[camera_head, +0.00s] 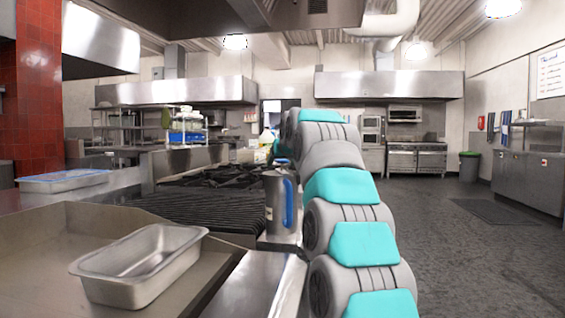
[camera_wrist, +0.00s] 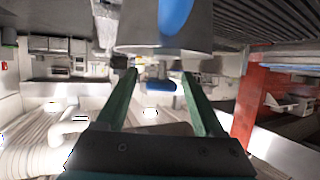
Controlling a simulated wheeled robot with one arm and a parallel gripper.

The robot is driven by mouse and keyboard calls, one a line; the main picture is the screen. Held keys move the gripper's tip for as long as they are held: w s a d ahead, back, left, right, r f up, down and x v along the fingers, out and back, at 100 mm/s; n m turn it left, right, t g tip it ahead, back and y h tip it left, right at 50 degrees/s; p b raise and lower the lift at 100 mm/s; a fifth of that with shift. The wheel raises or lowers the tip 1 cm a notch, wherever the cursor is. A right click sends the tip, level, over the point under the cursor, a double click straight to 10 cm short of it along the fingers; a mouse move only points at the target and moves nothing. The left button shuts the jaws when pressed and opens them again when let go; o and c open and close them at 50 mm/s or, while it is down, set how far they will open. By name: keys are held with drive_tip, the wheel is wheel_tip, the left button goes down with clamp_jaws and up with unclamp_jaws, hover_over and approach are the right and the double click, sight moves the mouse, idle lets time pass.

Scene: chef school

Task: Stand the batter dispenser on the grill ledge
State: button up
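The batter dispenser (camera_head: 272,208) is a grey metal cylinder with a blue side handle. In the head view it looks upright on a narrow light metal ledge (camera_head: 268,245), at the right end of the dark grill grate (camera_head: 190,207). My arm partly covers its right side. In the wrist view the dispenser (camera_wrist: 140,35) is large at the top edge, and its blue handle shows. My gripper (camera_wrist: 156,70) has its two green fingers spread apart, with their tips close to the dispenser's end. I see no clear grip on it. The head view does not show the fingers clearly.
An empty metal pan (camera_head: 140,265) sits on the steel counter at the front left. Black burner grates (camera_head: 225,177) lie beyond the grill. A blue-rimmed tray (camera_head: 62,181) stands at the far left. The floor (camera_head: 450,240) at right is open.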

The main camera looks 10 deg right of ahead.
drive_tip(key=shift+s+r, duration=0.1)
drive_tip(key=a+b+v, duration=0.1)
drive_tip(key=v, duration=1.1)
drive_tip(key=shift+d, duration=0.45)
